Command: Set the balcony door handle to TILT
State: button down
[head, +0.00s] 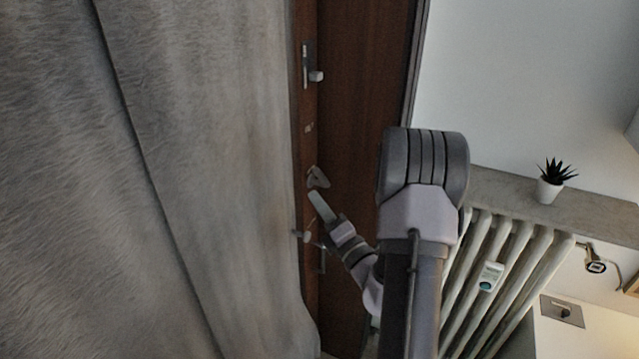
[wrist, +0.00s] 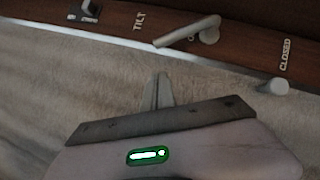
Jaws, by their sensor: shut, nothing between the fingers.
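The balcony door handle (wrist: 190,34) is a grey lever on the brown door frame. In the wrist view its pivot is at the right and its tip points left and slightly down. The TILT label (wrist: 139,20) is left of the lever, CLOSED (wrist: 285,54) is to the right, and the lever partly covers another label. The handle also shows in the head view (head: 318,178). My gripper (wrist: 158,82) is shut and empty, below the lever tip in the wrist view, with a visible gap. In the head view my gripper (head: 314,196) appears just below the handle.
A grey curtain (head: 190,150) hangs close along the left of the frame. Another fitting (head: 312,75) sits higher on the frame. A pale knob (wrist: 276,86) is near CLOSED. A radiator (head: 500,255), ledge and potted plant (head: 550,182) are at the right.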

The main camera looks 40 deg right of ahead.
jog(key=shift+w+d+r, duration=0.5)
jog(key=shift+w+d, duration=0.25)
jog(key=shift+d, duration=0.05)
jog(key=shift+w+d+r, duration=0.5)
jog(key=shift+w+d, duration=0.25)
jog(key=shift+p, duration=0.3)
jog(key=w+d+r+m+g+p, duration=0.2)
jog(key=d+r+m+g+p, duration=0.2)
jog(key=p, duration=1.8)
jog(key=d+r+m, duration=0.1)
jog(key=d+m, duration=0.1)
jog(key=shift+w+d, duration=0.35)
jog(key=shift+s+p, duration=0.1)
jog(key=shift+p, duration=0.25)
